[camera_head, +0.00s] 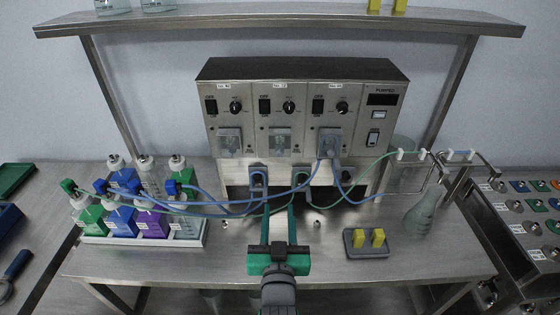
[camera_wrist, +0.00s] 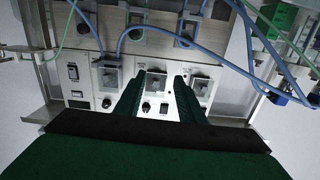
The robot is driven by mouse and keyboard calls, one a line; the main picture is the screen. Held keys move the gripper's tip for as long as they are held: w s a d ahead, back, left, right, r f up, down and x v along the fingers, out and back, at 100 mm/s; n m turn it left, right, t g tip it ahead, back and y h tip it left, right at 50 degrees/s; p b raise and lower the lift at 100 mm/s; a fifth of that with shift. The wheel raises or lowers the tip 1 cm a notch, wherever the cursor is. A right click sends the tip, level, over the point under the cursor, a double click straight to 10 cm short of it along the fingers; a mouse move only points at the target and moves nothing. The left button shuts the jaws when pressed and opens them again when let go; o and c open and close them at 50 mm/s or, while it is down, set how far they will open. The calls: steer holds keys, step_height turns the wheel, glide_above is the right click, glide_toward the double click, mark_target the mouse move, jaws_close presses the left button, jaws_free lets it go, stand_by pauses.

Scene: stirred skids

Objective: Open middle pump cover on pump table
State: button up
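The middle pump cover (camera_head: 280,141) is a greyish, see-through piece on the front of the pump unit (camera_head: 300,85), below its switch and knob. It looks shut and flat against the panel. In the wrist view, which is upside down, the middle cover (camera_wrist: 154,80) shows between my fingers. Similar covers sit at the left (camera_head: 229,142) and right (camera_head: 329,143); blue tubing meets the right one. My gripper (camera_head: 279,208) has green fingers, open and empty, pointing at the unit from the front and below the middle cover. I see no contact with it.
Blue tubes (camera_head: 225,213) loop across the table in front of the unit, close to my fingers. A bottle rack (camera_head: 145,240) with several bottles stands left. A grey block with yellow pieces (camera_head: 365,245) and a flask (camera_head: 423,213) stand right. A shelf (camera_head: 280,22) hangs above.

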glide_toward(280, 155)
steer(key=s, duration=0.3)
steer(key=w, duration=1)
steer(key=shift+w+f, duration=0.2)
steer(key=shift+w, duration=0.2)
jaws_close()
